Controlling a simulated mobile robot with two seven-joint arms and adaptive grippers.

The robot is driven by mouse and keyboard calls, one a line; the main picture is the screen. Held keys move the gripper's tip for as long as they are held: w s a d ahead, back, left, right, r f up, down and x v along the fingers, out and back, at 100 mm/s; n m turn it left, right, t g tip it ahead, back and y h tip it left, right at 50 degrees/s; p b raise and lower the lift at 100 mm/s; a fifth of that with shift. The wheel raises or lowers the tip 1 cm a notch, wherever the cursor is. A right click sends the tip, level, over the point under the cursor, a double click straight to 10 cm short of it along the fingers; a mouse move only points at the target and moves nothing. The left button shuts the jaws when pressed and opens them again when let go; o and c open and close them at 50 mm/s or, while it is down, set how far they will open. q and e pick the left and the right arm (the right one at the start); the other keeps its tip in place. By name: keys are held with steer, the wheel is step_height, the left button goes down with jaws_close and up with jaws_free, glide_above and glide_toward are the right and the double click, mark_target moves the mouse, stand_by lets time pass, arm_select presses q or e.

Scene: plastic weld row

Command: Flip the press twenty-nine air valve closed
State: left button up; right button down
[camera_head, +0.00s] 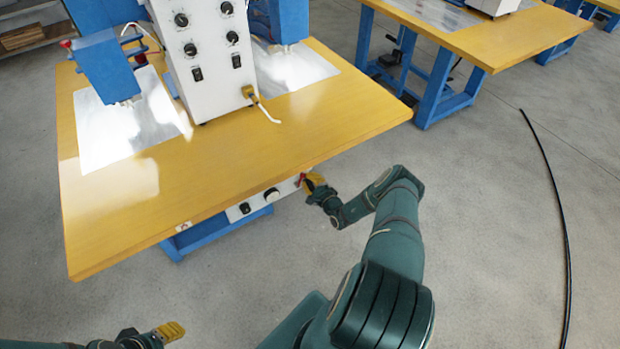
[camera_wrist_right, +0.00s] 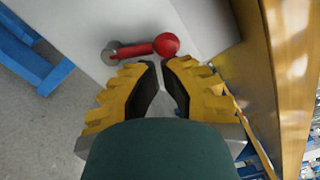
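The air valve shows in the right wrist view as a red lever (camera_wrist_right: 140,48) with a round red knob on a grey pivot, on a white panel. The lever lies roughly sideways there, its knob on the right. In the head view the red lever (camera_head: 301,181) is a small spot under the table's front edge. My right gripper (camera_wrist_right: 161,64) has its yellow fingertips almost together, just short of the knob, with nothing seen between them. In the head view my right gripper (camera_head: 309,183) is beside the lever. My left gripper (camera_head: 180,330) is low at the left, away from the press; its finger gap is unclear.
The yellow tabletop (camera_head: 240,155) overhangs the valve panel. A white control box (camera_head: 208,60) with knobs stands on it between blue press heads. A black knob (camera_head: 271,193) sits left of the valve. A black cable (camera_head: 555,190) lies on open floor at right.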

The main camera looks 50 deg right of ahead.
steer(key=shift+w+a+r+n+p, duration=0.1)
steer(key=shift+a+r+n+p, duration=0.1)
steer(key=shift+n+p, duration=0.25)
steer(key=shift+a+r+n+p, duration=0.1)
steer(key=shift+r+n+p, duration=0.1)
steer(key=shift+n, duration=0.45)
steer(key=shift+a+r+p, duration=0.15)
steer(key=shift+a+p, duration=0.05)
steer(key=shift+p, duration=0.25)
stand_by(0.7)
stand_by(0.4)
steer(key=s+d+f+b, duration=0.1)
steer(key=s, duration=1)
steer(key=shift+s+d+f, duration=0.2)
steer(key=shift+s+d, duration=0.05)
steer(key=shift+d, duration=0.1)
